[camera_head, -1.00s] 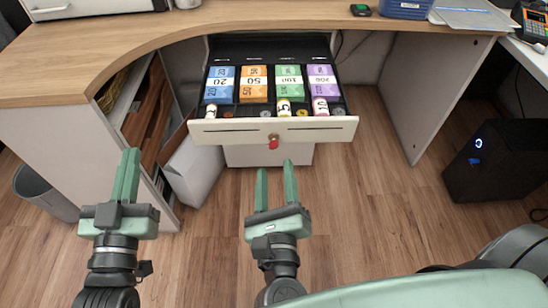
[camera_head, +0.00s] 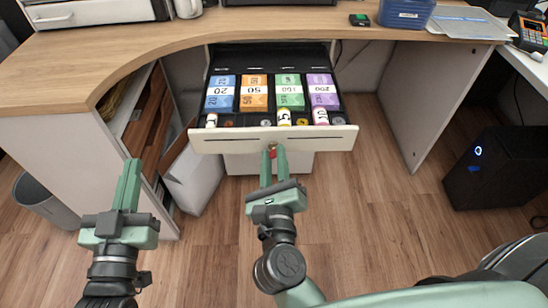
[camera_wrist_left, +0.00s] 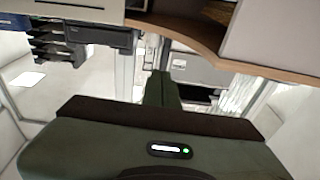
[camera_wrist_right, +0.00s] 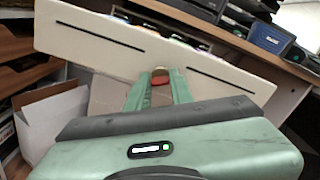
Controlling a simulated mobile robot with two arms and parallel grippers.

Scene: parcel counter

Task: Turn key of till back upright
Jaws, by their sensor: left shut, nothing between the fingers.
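The till (camera_head: 330,138) is a pulled-out drawer under the wooden counter, with a cream front panel. Its red key (camera_head: 272,154) sits in the lock at the middle of that panel, mostly hidden by my fingers; its exact tilt is unclear. My right gripper (camera_head: 273,160) is at the key, one finger on each side. In the right wrist view the red key (camera_wrist_right: 160,80) shows between the fingertips, with little gap; I cannot tell whether they press on it. My left gripper (camera_head: 129,172) is shut and empty, left of the till, apart from it.
The drawer holds banknote bundles (camera_head: 254,92) and coin rolls. A white box (camera_head: 193,180) stands on the floor left of the drawer, and a grey bin (camera_head: 45,198) at far left. A black computer case (camera_head: 495,175) stands at right. The floor between is clear.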

